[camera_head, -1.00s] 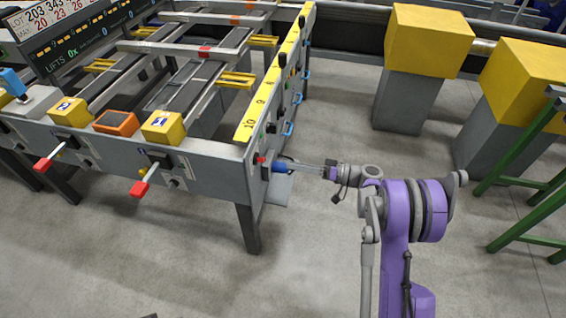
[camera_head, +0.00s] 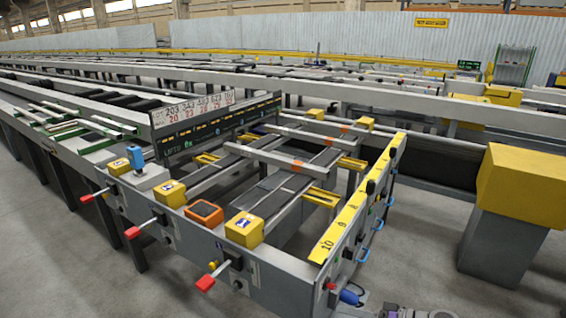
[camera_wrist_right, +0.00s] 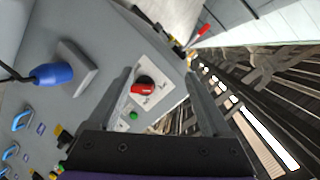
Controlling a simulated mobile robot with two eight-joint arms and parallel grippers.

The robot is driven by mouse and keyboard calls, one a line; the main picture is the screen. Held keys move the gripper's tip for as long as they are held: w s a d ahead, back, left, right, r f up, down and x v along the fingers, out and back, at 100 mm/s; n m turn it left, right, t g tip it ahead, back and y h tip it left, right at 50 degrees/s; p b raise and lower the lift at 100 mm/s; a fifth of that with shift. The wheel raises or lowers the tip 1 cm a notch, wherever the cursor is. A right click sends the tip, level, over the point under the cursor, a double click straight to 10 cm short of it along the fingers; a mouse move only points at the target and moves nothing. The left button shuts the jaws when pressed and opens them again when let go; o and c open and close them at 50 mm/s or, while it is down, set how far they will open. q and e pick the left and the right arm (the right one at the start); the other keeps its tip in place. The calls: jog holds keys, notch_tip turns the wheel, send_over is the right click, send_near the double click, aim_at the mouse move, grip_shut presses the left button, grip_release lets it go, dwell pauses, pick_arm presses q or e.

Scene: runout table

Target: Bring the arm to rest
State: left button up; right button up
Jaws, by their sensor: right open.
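My right gripper (camera_wrist_right: 160,78) is open in the right wrist view, with one finger at each side and nothing held between them. It faces the table's grey end panel, where a red rotary knob (camera_wrist_right: 143,88) on a pale plate shows between the fingers. I cannot tell how far the fingertips are from the panel. In the head view only a bit of my right arm (camera_head: 410,311) shows at the bottom edge, near the panel's blue plug (camera_head: 348,297). The rest of that arm is cut off. My left gripper is in neither view.
The runout table's end panel (camera_head: 275,282) carries red-tipped levers, yellow boxes and an orange box (camera_head: 204,213). The blue plug also shows in the wrist view (camera_wrist_right: 53,74), with a black cable. A yellow-topped grey pedestal (camera_head: 500,245) stands at the right. Floor shows between them.

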jog(key=s+a+m+g+h, duration=0.1)
jog(key=s+a+g+h, duration=0.35)
jog(key=s, duration=1.05)
jog(key=s+d+f+t+h, duration=0.1)
jog(key=s+d+t+h, duration=0.1)
jog(key=s+h, duration=0.9)
pick_arm(q)
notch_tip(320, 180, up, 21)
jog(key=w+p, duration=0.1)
jog(key=p, duration=1.7)
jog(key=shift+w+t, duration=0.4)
pick_arm(e)
notch_tip(320, 180, up, 21)
jog(key=y, duration=0.3)
jog(key=shift+s+d, duration=0.25)
jog(key=shift+s, duration=0.05)
